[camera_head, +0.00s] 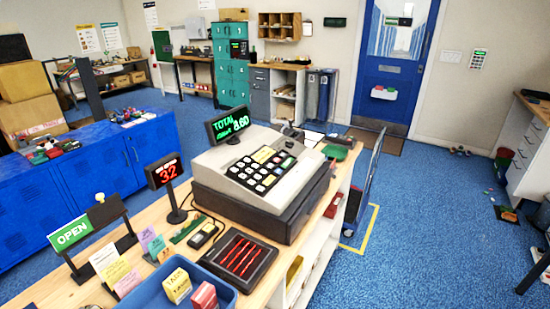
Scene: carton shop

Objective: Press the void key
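The cash register (262,165) stands on a wooden counter (160,212), with a light grey body on a dark base drawer. Its sloped keypad (265,170) has several rows of mostly white keys on black, with a wide yellow key (263,154) near the top and some coloured keys at the right side. The key labels are too small to read, so I cannot tell which one is the void key. The customer display (230,124) on top reads "TOTAL 8.60" in green. My gripper is not in view.
A red "32" display (164,171), a black tray with red strips (239,260), a blue bin of small boxes (178,289) and an OPEN sign (70,234) crowd the counter. A hand truck (364,196) stands behind the counter's right side. Blue floor (430,230) lies open to the right.

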